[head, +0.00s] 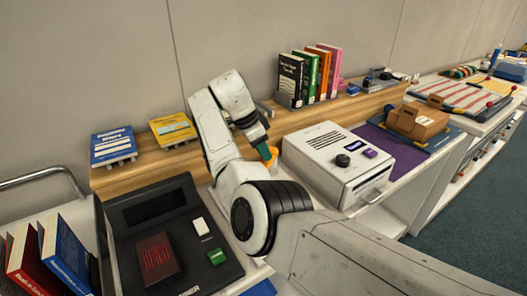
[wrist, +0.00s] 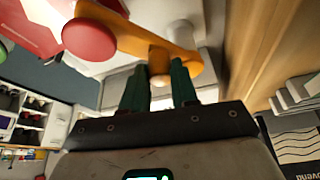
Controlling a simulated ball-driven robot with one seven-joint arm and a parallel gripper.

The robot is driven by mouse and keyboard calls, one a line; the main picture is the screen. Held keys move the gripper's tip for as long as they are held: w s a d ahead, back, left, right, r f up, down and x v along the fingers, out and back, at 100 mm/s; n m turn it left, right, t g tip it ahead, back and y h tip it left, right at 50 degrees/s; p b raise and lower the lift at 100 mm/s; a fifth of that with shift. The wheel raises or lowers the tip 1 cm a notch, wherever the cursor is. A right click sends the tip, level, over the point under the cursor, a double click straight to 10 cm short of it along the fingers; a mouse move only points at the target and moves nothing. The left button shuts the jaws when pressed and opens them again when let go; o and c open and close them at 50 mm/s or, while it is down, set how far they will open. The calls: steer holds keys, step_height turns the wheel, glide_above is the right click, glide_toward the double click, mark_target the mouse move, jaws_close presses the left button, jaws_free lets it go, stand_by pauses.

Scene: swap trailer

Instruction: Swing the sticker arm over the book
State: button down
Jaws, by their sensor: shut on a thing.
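In the head view my gripper (head: 266,152) is beside a small bit of the orange arm (head: 272,155); the rest is hidden behind my arm. A dark red book (head: 157,260) lies on a black device at the front left. I cannot tell whether the disc is over a book.
A blue book (head: 112,146) and a yellow book (head: 173,129) stand on the wooden ledge behind. A white box machine (head: 325,150) is right of my gripper. Several upright books (head: 292,80) stand farther back. A brown parcel (head: 417,120) sits at the right.

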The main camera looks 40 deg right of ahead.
stand_by(0.3)
steer(key=c, duration=0.9)
jaws_free()
steer(key=v, duration=1)
steer(key=shift+w+a+r, duration=0.1)
steer(key=shift+a+r, duration=0.05)
steer(key=shift+r, duration=0.25)
